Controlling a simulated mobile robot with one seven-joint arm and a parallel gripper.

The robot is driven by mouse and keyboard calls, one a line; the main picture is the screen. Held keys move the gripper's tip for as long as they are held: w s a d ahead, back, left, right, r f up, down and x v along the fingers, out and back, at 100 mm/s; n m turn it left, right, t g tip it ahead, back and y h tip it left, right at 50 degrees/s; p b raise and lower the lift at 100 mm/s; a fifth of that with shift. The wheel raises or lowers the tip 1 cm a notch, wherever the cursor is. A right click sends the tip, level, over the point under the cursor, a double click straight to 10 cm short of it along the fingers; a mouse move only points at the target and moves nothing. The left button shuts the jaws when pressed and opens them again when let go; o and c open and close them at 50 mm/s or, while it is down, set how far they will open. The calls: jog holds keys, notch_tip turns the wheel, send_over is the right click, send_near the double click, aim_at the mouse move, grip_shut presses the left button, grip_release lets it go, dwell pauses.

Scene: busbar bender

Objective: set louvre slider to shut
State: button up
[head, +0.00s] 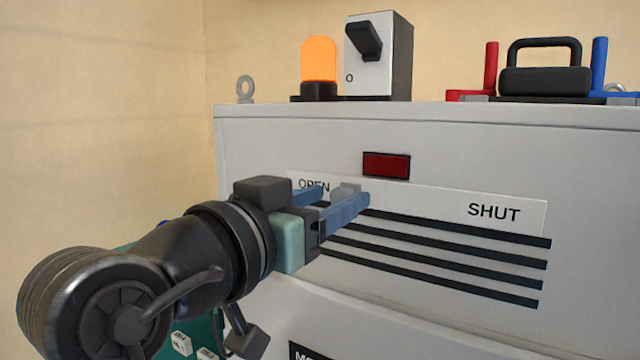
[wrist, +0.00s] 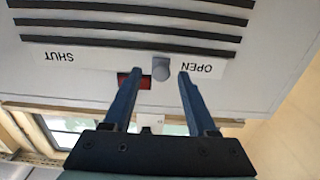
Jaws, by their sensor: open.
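The louvre slider's knob (head: 347,189) is a small grey piece on the white label strip (head: 430,200), nearer the OPEN end than the SHUT end. In the wrist view, where the words are upside down, the knob (wrist: 161,69) shows between my blue fingertips, beside the OPEN word. My gripper (head: 345,195) is open in front of the strip, its fingers (wrist: 157,76) pointing at the panel on either side of the knob. No contact with the knob can be made out. In the head view the near finger hides part of the knob.
Black louvre slots (head: 450,255) run below the strip. A dark red display (head: 386,165) sits just above it. An orange lamp (head: 319,60), a switch box (head: 392,60) and a black handle (head: 545,80) stand on the cabinet top. The strip toward SHUT is clear.

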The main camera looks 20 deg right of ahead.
jog(key=shift+w, duration=0.15)
grip_shut()
dwell(1.4)
